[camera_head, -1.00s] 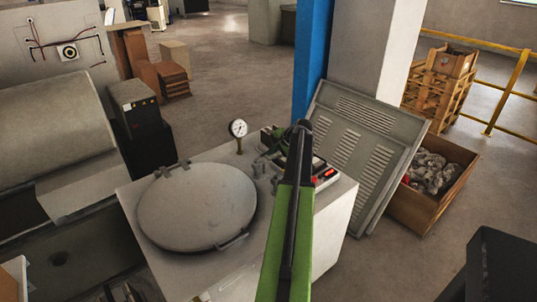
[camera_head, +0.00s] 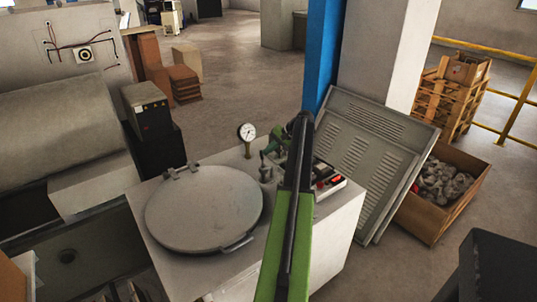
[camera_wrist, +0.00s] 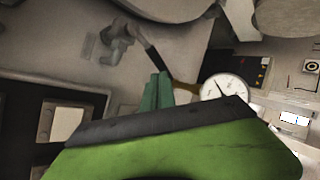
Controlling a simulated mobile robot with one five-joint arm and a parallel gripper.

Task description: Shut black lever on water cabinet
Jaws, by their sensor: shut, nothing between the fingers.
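The water cabinet (camera_head: 335,235) is a pale box with a round grey lid and a dial gauge (camera_head: 247,132) on top. In the wrist view a short black lever (camera_wrist: 151,60) slants down from a grey valve fitting (camera_wrist: 118,46) towards the gauge's brass stem. My gripper (camera_head: 273,143) is over the cabinet's far side, right of the gauge. In the wrist view its green fingers (camera_wrist: 156,92) are shut and empty, close to the lever's lower end. I cannot tell whether they touch it. In the head view the lever cannot be made out near the gripper.
A red-buttoned control box (camera_head: 328,180) sits on the cabinet's right side. Louvred panels (camera_head: 365,150) lean beside a blue column (camera_head: 322,50). A wooden crate (camera_head: 432,222) stands to the right. A large machine (camera_head: 60,120) is at left. Open floor lies behind.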

